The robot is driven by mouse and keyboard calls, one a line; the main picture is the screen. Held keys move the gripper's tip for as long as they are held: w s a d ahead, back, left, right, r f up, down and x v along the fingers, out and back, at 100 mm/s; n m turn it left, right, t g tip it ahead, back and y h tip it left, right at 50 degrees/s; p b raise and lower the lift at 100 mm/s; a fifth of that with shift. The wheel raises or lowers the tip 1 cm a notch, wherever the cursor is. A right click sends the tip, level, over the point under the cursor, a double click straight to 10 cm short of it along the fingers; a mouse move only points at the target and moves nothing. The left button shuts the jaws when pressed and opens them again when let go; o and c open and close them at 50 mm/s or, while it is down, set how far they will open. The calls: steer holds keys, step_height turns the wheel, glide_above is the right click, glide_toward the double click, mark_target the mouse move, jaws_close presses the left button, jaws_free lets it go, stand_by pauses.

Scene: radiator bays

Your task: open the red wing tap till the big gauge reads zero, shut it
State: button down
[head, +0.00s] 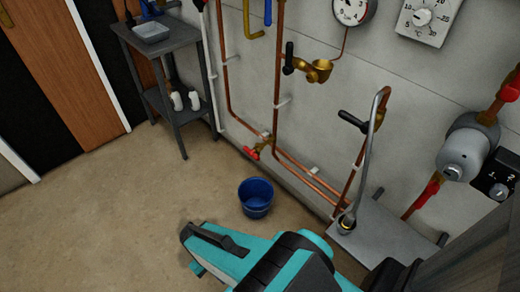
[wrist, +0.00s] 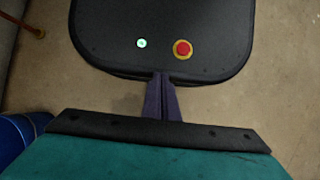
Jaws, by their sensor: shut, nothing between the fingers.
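The red wing tap (head: 251,153) sits low on the copper pipework near the wall, above and just behind a blue bucket (head: 256,197). I cannot tell from its handle whether it is open or shut. The big gauge (head: 350,10) is at the top edge, partly cut off; its reading is not clear. My gripper (wrist: 161,76) shows in the wrist view, fingers together and empty, apart from the tap and pointing over my own base. The bucket's edge also shows in the wrist view (wrist: 14,138). In the head view my fingertips are hard to make out.
A brass fitting with a black lever (head: 313,68) and another black lever (head: 353,121) stick out from the wall. A grey cylinder pump (head: 466,150) and red-handled valves are at right. A grey shelf stand (head: 165,45) is at left. Floor left of the bucket is clear.

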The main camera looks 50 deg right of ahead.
steer(key=shift+w, duration=0.1)
steer(key=w+d+r+t+y, duration=0.2)
steer(key=w+d+r, duration=0.2)
steer(key=w+d, duration=0.55)
steer(key=t, duration=0.7)
glide_toward(251, 154)
steer(key=s+d+r, duration=0.2)
steer(key=s+r, duration=0.1)
steer(key=r, duration=0.1)
steer(key=shift+s+d+f+m+b, duration=0.15)
steer(key=shift+d+m+b, duration=0.15)
steer(key=shift+m, duration=0.1)
steer(key=shift+a+f, duration=0.1)
steer(key=shift+f, duration=0.05)
steer(key=shift+p+x, duration=0.4)
steer(key=shift+x, duration=4.45)
